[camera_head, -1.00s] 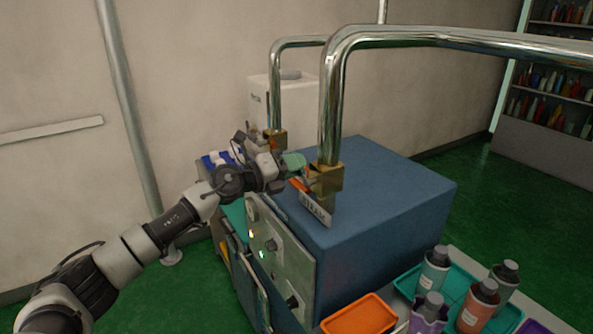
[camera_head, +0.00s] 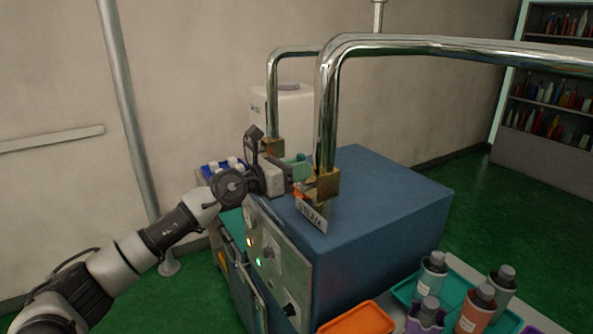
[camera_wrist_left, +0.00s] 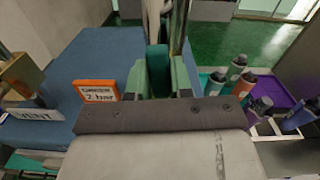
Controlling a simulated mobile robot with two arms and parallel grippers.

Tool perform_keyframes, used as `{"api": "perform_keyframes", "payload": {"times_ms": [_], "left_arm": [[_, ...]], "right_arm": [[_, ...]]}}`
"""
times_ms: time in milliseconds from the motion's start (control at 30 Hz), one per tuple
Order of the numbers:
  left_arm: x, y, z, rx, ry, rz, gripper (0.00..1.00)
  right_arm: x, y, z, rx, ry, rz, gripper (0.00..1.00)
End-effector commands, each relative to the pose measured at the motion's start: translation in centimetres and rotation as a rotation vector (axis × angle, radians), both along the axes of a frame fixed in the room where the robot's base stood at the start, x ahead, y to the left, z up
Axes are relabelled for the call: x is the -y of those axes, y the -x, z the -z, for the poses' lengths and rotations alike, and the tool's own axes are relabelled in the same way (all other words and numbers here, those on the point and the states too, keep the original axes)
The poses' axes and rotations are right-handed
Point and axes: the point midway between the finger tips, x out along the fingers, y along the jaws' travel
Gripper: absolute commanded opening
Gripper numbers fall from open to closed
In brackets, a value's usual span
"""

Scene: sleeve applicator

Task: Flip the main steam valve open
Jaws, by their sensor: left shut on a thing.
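The main steam valve is a brass block (camera_head: 325,184) at the foot of the thick chrome pipe, above a white STEAM sign (camera_head: 311,214) on the blue cabinet. My left gripper (camera_head: 298,172) is beside this block, at its left. In the left wrist view its two green fingers (camera_wrist_left: 162,80) are shut on a dark teal piece (camera_wrist_left: 157,62), which appears to be the valve's handle. The gripper partly hides where the handle joins the valve. An orange tag reading 2 bar (camera_wrist_left: 97,90) is just left of the fingers. My right gripper is not in view.
A second brass valve (camera_head: 273,148) is on the thinner pipe behind; a VENT sign (camera_wrist_left: 33,115) shows in the left wrist view. An orange tray (camera_head: 358,319) and several bottles (camera_head: 476,308) are at the front right.

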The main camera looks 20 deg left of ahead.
Motion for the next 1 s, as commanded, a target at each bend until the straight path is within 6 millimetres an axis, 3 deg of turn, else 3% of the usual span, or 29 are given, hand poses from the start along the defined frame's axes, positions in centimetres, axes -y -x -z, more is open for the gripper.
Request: {"api": "perform_keyframes", "payload": {"times_ms": [833, 867, 1000], "left_arm": [[0.51, 0.4, -0.01, 0.084, -0.108, -0.001, 0.0], [0.51, 0.4, -0.01, 0.084, -0.108, -0.001, 0.26], [0.51, 0.4, -0.01, 0.082, -0.106, 0.0, 0.47]], "right_arm": [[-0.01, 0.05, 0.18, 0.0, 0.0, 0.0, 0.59], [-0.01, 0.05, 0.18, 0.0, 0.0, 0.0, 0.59], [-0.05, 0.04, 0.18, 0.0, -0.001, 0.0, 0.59]]}}
